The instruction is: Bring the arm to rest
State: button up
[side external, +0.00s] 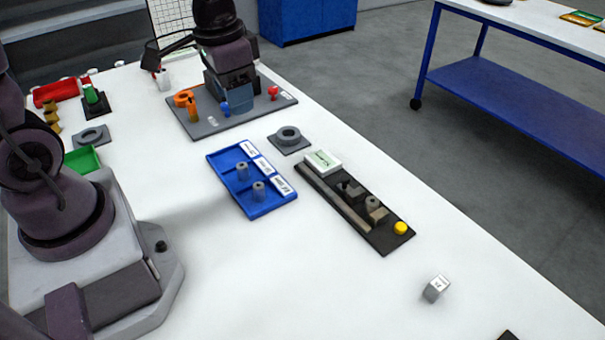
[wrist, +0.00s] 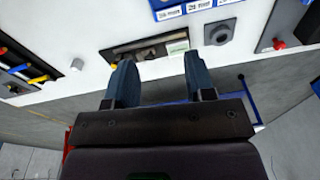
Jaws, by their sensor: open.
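My gripper (side external: 232,98) is at the back of the table in the side view, above or in front of the grey board (side external: 203,129); I cannot tell its exact height. In the wrist view its two blue fingers (wrist: 157,60) stand wide apart with nothing between them. Orange, blue and red pieces show on the grey board around it. The blue tray (side external: 228,186) holds two grey cylinders (side external: 259,191) and has white labels. The dark fixture board (side external: 335,203) carries a white-and-green box, small blocks and a yellow knob (side external: 400,228).
A small light-grey cube (side external: 436,288) stands at the front right. A green tray (side external: 82,159) and red part (side external: 55,91) are at left. A blue-framed bench (side external: 515,90) stands beyond the table.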

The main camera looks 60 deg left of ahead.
jog(key=s+d+r+n+t, duration=0.1)
jog(key=s+r+t, duration=0.3)
jog(key=s+r, duration=0.5)
jog(key=shift+d+r, duration=0.5)
jog(key=shift+d, duration=0.15)
